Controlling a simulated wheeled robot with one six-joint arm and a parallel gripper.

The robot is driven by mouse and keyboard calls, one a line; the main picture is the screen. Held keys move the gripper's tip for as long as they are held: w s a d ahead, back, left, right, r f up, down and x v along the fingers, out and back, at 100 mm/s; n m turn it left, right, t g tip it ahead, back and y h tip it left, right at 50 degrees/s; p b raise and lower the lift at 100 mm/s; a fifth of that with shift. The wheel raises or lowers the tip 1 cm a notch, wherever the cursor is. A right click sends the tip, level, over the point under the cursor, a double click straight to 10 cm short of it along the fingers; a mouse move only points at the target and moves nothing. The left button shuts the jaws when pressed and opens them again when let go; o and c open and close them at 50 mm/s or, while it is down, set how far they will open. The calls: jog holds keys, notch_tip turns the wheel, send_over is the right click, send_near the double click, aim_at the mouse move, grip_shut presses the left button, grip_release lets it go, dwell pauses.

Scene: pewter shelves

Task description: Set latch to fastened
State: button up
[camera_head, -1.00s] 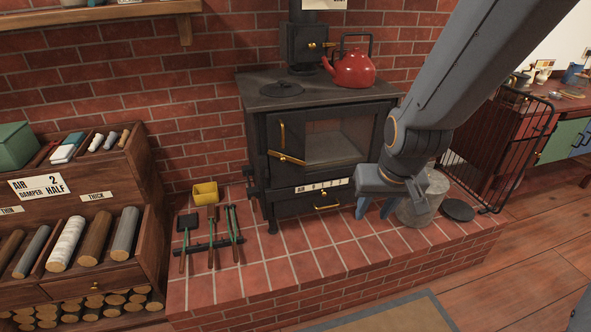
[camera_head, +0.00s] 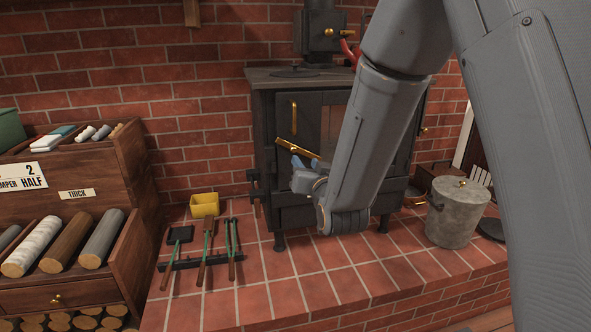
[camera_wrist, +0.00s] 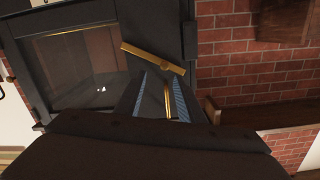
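The latch looks like the brass bar (camera_head: 298,148) on the black stove door. It is tilted, its right end lower in the head view; the wrist view, which looks turned over, shows the bar (camera_wrist: 153,57) too. A vertical brass handle (camera_head: 293,117) is above it in the head view. My gripper (camera_head: 299,165) is just below the bar there. In the wrist view its blue-padded fingers (camera_wrist: 160,88) are apart, with the handle (camera_wrist: 168,100) visible between them and the bar beyond their tips. I cannot tell whether they touch anything. My arm hides part of the door.
A grey lidded bucket (camera_head: 458,212) stands on the brick hearth, right of my arm. Hearth tools (camera_head: 205,250) and a yellow container (camera_head: 205,204) are on the left. A wooden log rack (camera_head: 110,190) stands further left. The front middle of the hearth is clear.

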aim_at(294, 150)
jog(key=shift+t+y, duration=0.3)
jog(key=shift+t, duration=0.1)
jog(key=shift+a+b+x, duration=0.15)
jog(key=shift+b+x, duration=0.05)
jog(key=shift+x, duration=1.2)
jog(key=shift+a+b+x, duration=0.15)
jog(key=shift+x, duration=1.3)
jog(key=shift+a+b+x, duration=0.2)
jog(key=shift+x, duration=1.2)
jog(key=shift+s+f, duration=0.15)
grip_shut()
